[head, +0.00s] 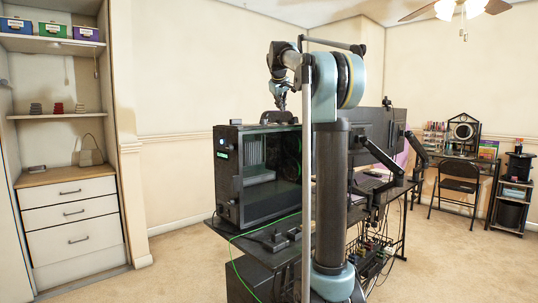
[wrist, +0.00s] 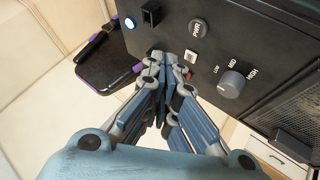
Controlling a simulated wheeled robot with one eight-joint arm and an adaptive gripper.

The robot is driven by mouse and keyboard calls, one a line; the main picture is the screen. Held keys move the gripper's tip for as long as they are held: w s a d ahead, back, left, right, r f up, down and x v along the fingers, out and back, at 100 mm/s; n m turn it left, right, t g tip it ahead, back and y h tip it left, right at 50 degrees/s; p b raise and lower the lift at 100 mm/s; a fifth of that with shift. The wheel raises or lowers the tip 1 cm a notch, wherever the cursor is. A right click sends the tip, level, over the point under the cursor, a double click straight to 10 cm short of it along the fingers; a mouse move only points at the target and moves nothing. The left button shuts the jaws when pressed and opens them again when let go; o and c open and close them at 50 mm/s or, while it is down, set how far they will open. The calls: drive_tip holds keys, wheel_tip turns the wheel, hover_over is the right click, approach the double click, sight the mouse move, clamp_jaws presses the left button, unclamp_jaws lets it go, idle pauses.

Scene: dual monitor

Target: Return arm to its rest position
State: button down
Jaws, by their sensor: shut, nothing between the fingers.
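My gripper (head: 281,103) is above the top of the black computer case (head: 229,178) in the head view, with my arm bent down over it. In the wrist view my gripper (wrist: 163,60) has its fingertips together and nothing between them. The fingertips are in front of a black control panel (wrist: 205,70). The panel carries a PWR button (wrist: 197,29), a knob (wrist: 231,82) marked LOW, MID and HIGH, a small white square button (wrist: 191,57) and a lit blue-white button (wrist: 130,22). I cannot tell whether the fingertips touch the panel.
The case stands on a dark desk (head: 279,238) with monitors (head: 377,128) behind my arm. A shelf unit with white drawers (head: 72,213) is at left. A folding chair (head: 459,186) is at right. Carpet (head: 180,270) is clear at front left.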

drive_tip(key=s+f+m+g+y, duration=0.1)
drive_tip(key=s+f+m+g, duration=0.2)
drive_tip(key=s+f, duration=2.2)
drive_tip(key=s+d+f+m+g+y, duration=0.1)
drive_tip(key=s+f+m+g, duration=0.2)
drive_tip(key=s+f, duration=2.3)
drive_tip(key=s, duration=0.5)
drive_tip(key=shift+f+g, duration=0.3)
drive_tip(key=shift+w, duration=0.1)
drive_tip(key=shift+w+f, duration=0.2)
drive_tip(key=shift+w, duration=0.25)
drive_tip(key=shift+d, duration=0.15)
